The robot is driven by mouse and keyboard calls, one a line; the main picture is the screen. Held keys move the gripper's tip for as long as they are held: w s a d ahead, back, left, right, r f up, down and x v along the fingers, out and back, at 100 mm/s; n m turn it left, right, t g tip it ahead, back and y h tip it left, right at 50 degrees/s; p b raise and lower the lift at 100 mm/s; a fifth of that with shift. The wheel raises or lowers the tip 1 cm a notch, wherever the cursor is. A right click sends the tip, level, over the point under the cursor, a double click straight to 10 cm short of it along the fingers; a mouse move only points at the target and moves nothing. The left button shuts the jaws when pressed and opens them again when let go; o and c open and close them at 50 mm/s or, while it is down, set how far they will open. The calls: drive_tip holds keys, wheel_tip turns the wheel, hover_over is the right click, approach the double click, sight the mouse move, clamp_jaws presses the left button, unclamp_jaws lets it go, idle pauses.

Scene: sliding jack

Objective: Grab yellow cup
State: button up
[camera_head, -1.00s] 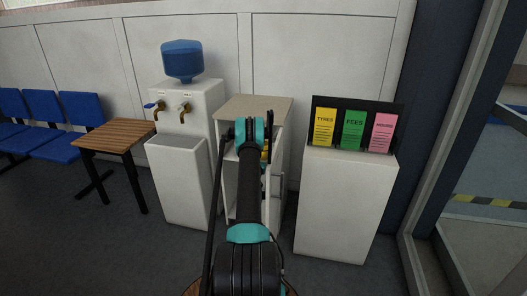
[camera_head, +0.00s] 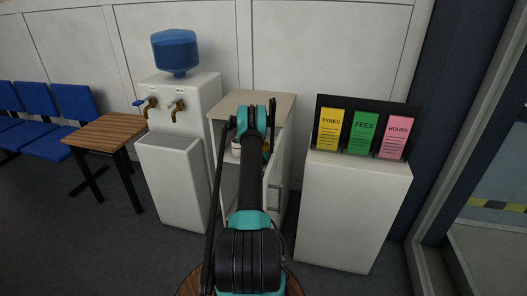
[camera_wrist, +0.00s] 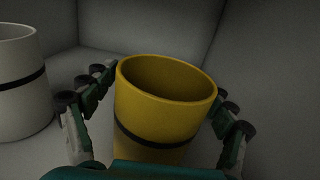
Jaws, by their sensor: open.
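The yellow cup (camera_wrist: 165,105) stands in the middle of the wrist view, with a dark band around it and its open rim showing. My gripper (camera_wrist: 165,110) is open, with one finger on each side of the cup; I cannot tell whether they touch it. The cup's lower part is hidden by my gripper's palm. In the head view only a small yellow patch (camera_head: 266,146) shows beside my arm, inside the cabinet (camera_head: 232,106), and my gripper is hidden behind the arm.
A white cup (camera_wrist: 20,85) with a dark band stands left of the yellow cup. Pale cabinet walls close in behind and right. A water dispenser (camera_head: 193,95) stands left of the cabinet, and a white stand (camera_head: 350,205) with coloured leaflets stands to the right.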

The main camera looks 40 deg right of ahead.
drive_tip(key=shift+w+d, duration=0.1)
drive_tip(key=shift+w, duration=0.05)
drive_tip(key=c, duration=1.1)
drive_tip(key=shift+c, duration=0.5)
